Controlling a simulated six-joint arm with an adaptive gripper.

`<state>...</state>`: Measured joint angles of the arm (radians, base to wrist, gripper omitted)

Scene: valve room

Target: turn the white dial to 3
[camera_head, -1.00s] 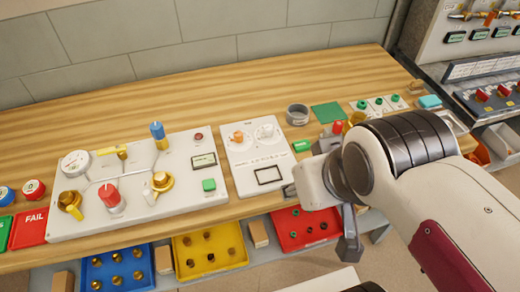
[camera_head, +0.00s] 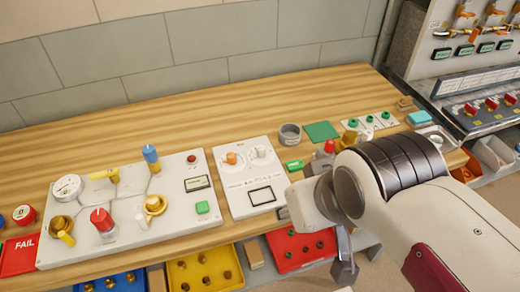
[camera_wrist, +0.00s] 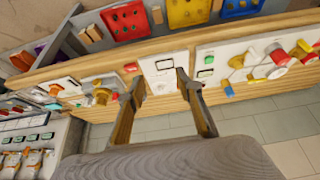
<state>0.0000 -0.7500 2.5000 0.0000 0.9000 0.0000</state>
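The white dial (camera_head: 262,154) sits at the upper right of a small white panel (camera_head: 243,204) on the wooden bench, in the head view. An orange knob (camera_head: 232,158) is left of it, and a dark-framed window is below. The marks around the dial are too small to read. In the wrist view the panel (camera_wrist: 172,72) lies beyond my gripper (camera_wrist: 159,83). Its two fingers are apart with nothing between them. In the head view my gripper hangs right of the panel and in front of the bench edge, away from the dial.
A larger valve board (camera_head: 128,228) with red, blue and yellow handles stands left of the panel. A grey cup (camera_head: 290,135), green mat (camera_head: 322,131) and red-topped part (camera_head: 329,147) are to the right. Coloured trays (camera_head: 302,249) sit below the bench edge. The back of the bench is clear.

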